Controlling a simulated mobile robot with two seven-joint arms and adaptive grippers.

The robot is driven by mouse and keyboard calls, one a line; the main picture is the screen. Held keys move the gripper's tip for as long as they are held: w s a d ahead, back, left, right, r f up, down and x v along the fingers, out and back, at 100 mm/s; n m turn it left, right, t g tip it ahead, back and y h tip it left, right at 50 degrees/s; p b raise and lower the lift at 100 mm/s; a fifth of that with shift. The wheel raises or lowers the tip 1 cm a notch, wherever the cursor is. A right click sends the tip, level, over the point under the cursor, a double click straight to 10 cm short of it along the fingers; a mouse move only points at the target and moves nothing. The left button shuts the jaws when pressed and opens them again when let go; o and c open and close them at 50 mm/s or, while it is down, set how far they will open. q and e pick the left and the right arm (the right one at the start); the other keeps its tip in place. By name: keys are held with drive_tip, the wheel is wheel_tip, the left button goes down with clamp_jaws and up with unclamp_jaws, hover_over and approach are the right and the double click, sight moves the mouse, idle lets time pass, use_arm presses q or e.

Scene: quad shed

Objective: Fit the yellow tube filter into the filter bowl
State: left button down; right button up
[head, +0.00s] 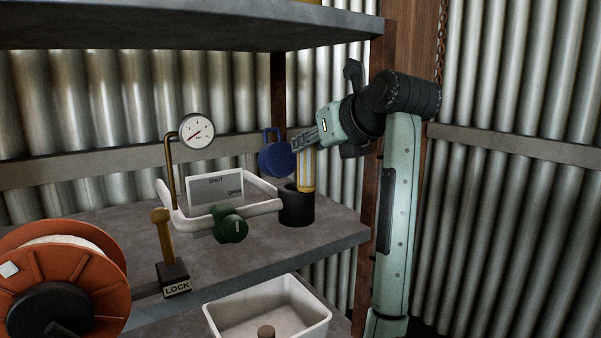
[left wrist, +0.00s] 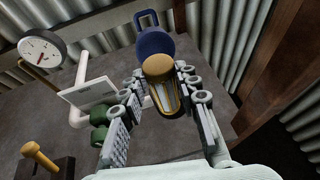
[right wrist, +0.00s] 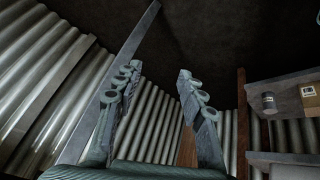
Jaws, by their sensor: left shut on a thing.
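The yellow tube filter (head: 306,172) stands upright at the black filter bowl (head: 296,209) on the shelf. Its lower end overlaps the bowl's mouth; I cannot tell how far inside it is. My left gripper (head: 305,141) is shut on the filter's upper part. In the left wrist view the filter's orange-yellow end cap (left wrist: 157,66) shows between the left fingers (left wrist: 163,88), and its lower end is mostly hidden. My right gripper (right wrist: 150,85) is open and empty, away from the filter; it is not in the head view.
A blue round part with a handle (head: 277,158) is behind the bowl. White pipe, green valve knob (head: 230,224), sign (head: 215,187) and gauge (head: 196,132) stand to the left. A yellow lever (head: 163,235), orange reel (head: 64,280) and white bin (head: 268,308) are in front. An upper shelf (head: 190,26) hangs overhead.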

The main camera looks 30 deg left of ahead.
sight(301, 173)
use_arm(q)
drive_tip(key=w+a, duration=0.1)
drive_tip(key=a, duration=0.1)
drive_tip(key=w+a, duration=0.1)
drive_tip(key=shift+w+a+r, duration=0.1)
drive_tip(key=shift+a, duration=0.25)
drive_tip(key=f, duration=0.7)
drive_tip(key=shift+w+a, duration=0.2)
drive_tip(key=shift+a, duration=0.15)
drive_tip(key=shift+f, duration=0.1)
use_arm(e)
drive_tip(key=shift+w+a, duration=0.1)
use_arm(q)
drive_tip(key=shift+f, duration=0.1)
use_arm(e)
drive_tip(key=shift+w+a, duration=0.1)
use_arm(q)
drive_tip(key=c, duration=1.1)
unclamp_jaws()
use_arm(e)
drive_tip(key=shift+w+a+r+t, duration=0.2)
drive_tip(key=shift+w+a+t, duration=0.05)
drive_tip(key=shift+w+t, duration=0.1)
